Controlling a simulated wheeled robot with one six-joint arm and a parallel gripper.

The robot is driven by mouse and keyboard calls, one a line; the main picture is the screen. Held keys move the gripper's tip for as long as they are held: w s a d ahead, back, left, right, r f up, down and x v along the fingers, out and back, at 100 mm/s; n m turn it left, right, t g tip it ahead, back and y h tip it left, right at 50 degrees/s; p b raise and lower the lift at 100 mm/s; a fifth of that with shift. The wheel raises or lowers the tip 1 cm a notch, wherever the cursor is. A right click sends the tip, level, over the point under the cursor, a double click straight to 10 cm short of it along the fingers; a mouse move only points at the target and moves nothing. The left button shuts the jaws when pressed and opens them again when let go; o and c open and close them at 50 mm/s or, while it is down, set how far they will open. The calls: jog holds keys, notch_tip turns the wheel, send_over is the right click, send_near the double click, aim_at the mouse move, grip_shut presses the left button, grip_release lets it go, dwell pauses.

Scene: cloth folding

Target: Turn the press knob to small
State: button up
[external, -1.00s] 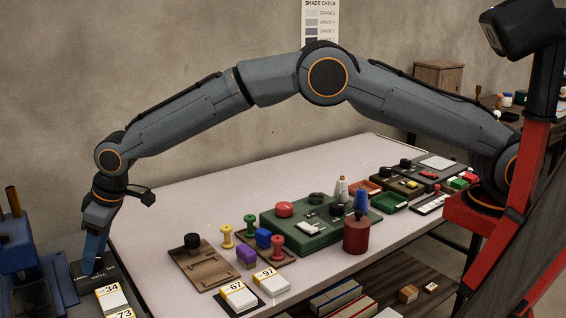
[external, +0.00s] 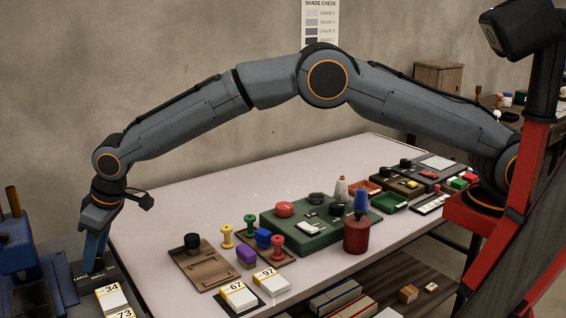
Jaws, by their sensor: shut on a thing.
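My gripper (external: 94,262) points down at the far left, with blue fingers. It is shut on the press knob, which is mostly hidden by the fingers. The knob sits on a dark control box (external: 112,276) with small white lettering, too small to read fully. A blue press (external: 22,250) stands at the left edge beside the box, partly cut off. Which mark the knob points at cannot be seen.
White cards numbered 34 (external: 112,299) and 73 lie just in front of the box. A brown board (external: 205,268) with a black knob, several spools and a green panel (external: 325,232) stand on the pale table (external: 220,200) to the right. The table's back is clear.

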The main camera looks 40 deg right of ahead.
jog(key=m, duration=0.2)
jog(key=m+t+h+b, duration=0.1)
jog(key=m, duration=0.1)
jog(key=m+b, duration=0.1)
jog(key=shift+s+a+f+m+h, duration=0.1)
jog(key=shift+s+a+m+h, duration=0.05)
jog(key=shift+a+m+h, duration=0.2)
jog(key=m+h+b, duration=0.1)
jog(key=m+b, duration=0.1)
jog(key=m+h+b, duration=0.1)
jog(key=m+b, duration=0.1)
jog(key=m, duration=0.1)
jog(key=shift+t, duration=0.4)
jog(key=o, duration=1.1)
jog(key=shift+c, duration=0.2)
jog(key=b+v, duration=0.1)
jog(key=v, duration=0.7)
